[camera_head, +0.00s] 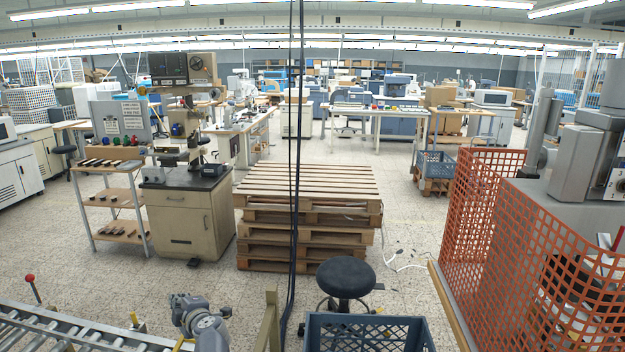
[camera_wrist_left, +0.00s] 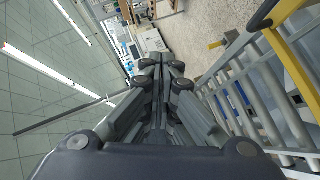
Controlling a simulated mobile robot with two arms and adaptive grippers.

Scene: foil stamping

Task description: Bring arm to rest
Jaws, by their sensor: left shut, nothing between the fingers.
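My left gripper (camera_head: 180,300) shows at the bottom of the head view, left of centre, beside the roller conveyor (camera_head: 75,335). In the left wrist view my left gripper (camera_wrist_left: 162,70) has its dark fingers together, with nothing between them. Only its end and a short part of my left arm show in the head view. My right gripper and right arm are not in view.
A blue crate (camera_head: 365,332) stands at the bottom centre, with a black stool (camera_head: 346,278) behind it. Stacked pallets (camera_head: 308,205) stand farther back. Orange mesh fencing (camera_head: 490,215) closes off the right side. Dark cables (camera_head: 294,130) hang down the middle. Speckled floor is clear behind my left gripper.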

